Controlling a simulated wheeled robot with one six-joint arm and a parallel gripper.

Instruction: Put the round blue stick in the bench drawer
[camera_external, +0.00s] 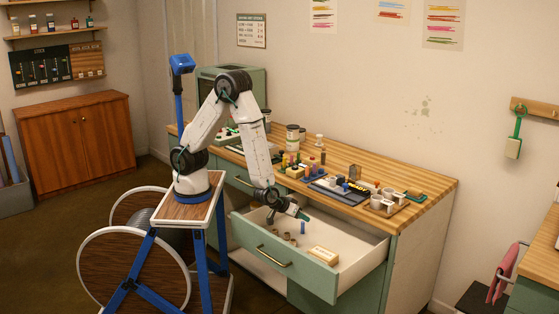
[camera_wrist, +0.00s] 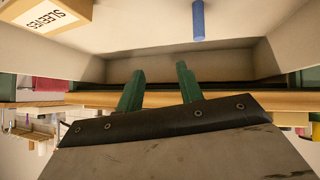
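The bench drawer (camera_external: 352,243) is pulled open, with a green front and a pale inside. The round blue stick (camera_external: 303,228) is in the drawer, just below my gripper (camera_external: 302,213). In the wrist view the blue stick (camera_wrist: 198,20) is at the top edge, against the pale drawer inside, clear of my fingers and partly cut off. I cannot tell whether it stands or lies. My gripper's two green fingers (camera_wrist: 159,84) are apart with nothing between them, so it is open and empty over the drawer.
A box marked SLEEVES (camera_wrist: 50,14) lies in the drawer; it also shows in the external view (camera_external: 323,255). Several small brown round pieces (camera_external: 288,237) are beside the stick. The wooden bench top (camera_external: 425,188) carries jars, sticks and a dark tray (camera_external: 338,192).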

